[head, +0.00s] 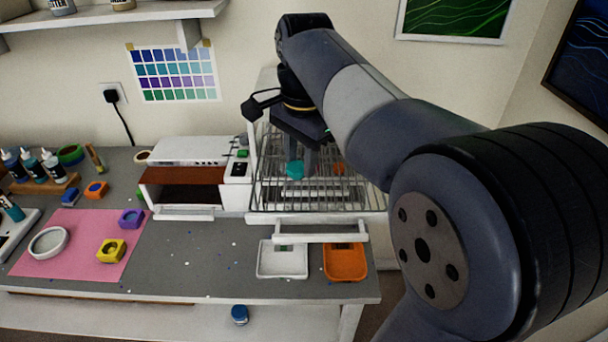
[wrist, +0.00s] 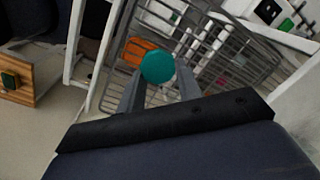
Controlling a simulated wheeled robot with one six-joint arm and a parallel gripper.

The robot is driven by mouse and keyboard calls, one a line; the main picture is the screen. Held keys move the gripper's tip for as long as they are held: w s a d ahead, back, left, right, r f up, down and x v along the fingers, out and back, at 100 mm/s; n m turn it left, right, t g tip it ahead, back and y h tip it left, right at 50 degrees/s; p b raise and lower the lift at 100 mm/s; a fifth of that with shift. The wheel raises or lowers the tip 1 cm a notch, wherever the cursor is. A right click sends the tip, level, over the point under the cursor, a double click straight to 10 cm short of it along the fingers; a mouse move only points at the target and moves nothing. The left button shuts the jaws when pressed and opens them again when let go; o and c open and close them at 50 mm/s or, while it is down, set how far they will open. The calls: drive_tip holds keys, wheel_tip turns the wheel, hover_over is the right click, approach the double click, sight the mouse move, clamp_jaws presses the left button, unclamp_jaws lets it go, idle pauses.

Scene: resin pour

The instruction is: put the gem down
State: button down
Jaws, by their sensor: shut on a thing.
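The gem (wrist: 158,67) is teal and faceted. It sits between the fingertips of my gripper (wrist: 160,88) in the wrist view, and the gripper is shut on it. In the head view the gem (head: 295,170) shows below my gripper (head: 298,160), in front of or over a wire rack (head: 262,205). The rack bars also show behind the gem in the wrist view (wrist: 215,75). I cannot tell how far the gem is from the bars. An orange thing (wrist: 136,52) shows beyond the gem in the wrist view.
A white tray (head: 282,272) and an orange tray (head: 345,275) stand at the bench's front right. A white machine (head: 190,152) is left of the rack. A pink mat (head: 60,262) holds a yellow mould (head: 111,250) and a purple mould (head: 131,218). The bench middle is mostly clear.

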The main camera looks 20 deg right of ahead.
sight(301, 165)
drive_tip(key=shift+f, duration=2.1)
drive_tip(key=shift+f, duration=0.15)
drive_tip(key=c, duration=1)
unclamp_jaws()
drive_tip(key=r, duration=1.2)
drive_tip(key=shift+s+d+r, duration=0.1)
drive_tip(key=shift+s+r, duration=0.05)
drive_tip(key=shift+s, duration=0.15)
